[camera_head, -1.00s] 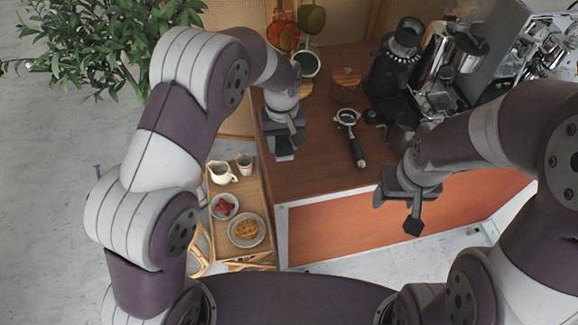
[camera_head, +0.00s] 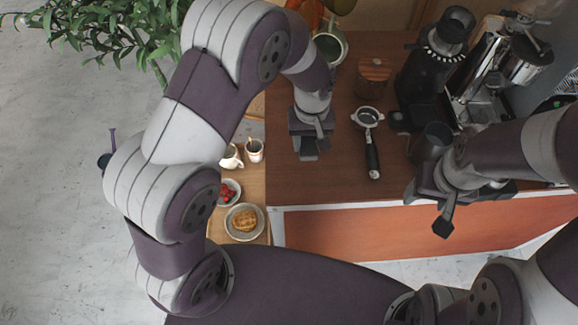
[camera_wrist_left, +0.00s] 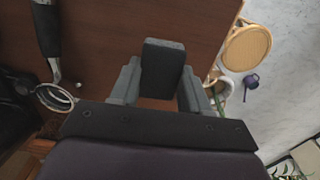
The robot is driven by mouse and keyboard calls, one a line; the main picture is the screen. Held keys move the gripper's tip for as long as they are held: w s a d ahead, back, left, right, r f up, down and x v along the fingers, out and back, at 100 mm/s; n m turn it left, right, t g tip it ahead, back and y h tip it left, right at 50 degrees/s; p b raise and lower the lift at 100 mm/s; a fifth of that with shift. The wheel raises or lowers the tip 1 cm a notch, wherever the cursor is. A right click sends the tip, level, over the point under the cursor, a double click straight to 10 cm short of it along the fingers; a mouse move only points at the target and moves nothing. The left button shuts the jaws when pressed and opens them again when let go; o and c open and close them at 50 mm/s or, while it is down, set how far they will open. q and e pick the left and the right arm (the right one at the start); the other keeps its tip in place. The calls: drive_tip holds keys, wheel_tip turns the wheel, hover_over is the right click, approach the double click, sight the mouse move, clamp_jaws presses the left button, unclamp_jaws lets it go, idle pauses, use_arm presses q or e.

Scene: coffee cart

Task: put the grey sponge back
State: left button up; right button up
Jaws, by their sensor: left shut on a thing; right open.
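The grey sponge (camera_wrist_left: 162,68) is a dark grey block between the fingers of my left gripper (camera_wrist_left: 160,92) in the left wrist view. My left gripper (camera_head: 310,147) is shut on it above the brown counter (camera_head: 300,185), near its left end. In the head view the sponge is hard to tell from the dark fingers. The gap between sponge and counter cannot be judged. My right gripper (camera_head: 440,215) is open and empty near the counter's front edge; one finger shows clearly, the other is partly hidden.
A portafilter (camera_head: 372,155) lies right of my left gripper. A coffee grinder (camera_head: 430,70), wooden canister (camera_head: 373,75) and espresso machine (camera_head: 490,85) stand behind. A side tray (camera_head: 257,185) at left holds a plate of pastry (camera_head: 244,222), strawberries (camera_head: 228,191) and small jugs.

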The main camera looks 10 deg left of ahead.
use_arm(q)
drive_tip(key=s+a+f, duration=0.2)
drive_tip(key=s+a, duration=0.1)
drive_tip(key=s+a+p, duration=0.1)
drive_tip(key=shift+s+a+f, duration=0.15)
drive_tip(key=shift+a+f, duration=0.15)
drive_tip(key=shift+f, duration=0.1)
wheel_tip(320, 180, down, 4)
drive_tip(key=shift+d+r+p, duration=0.1)
drive_tip(key=shift+p, duration=0.4)
drive_tip(key=shift+f, duration=0.35)
drive_tip(key=o, duration=0.9)
drive_tip(key=shift+f, duration=0.1)
drive_tip(key=shift+o, duration=0.2)
use_arm(e)
drive_tip(key=shift+s+a+r, duration=0.1)
drive_tip(key=shift+a+r, duration=0.05)
drive_tip(key=shift+r, duration=0.5)
drive_tip(key=shift+s+a+r, duration=0.1)
drive_tip(key=shift+r, duration=0.5)
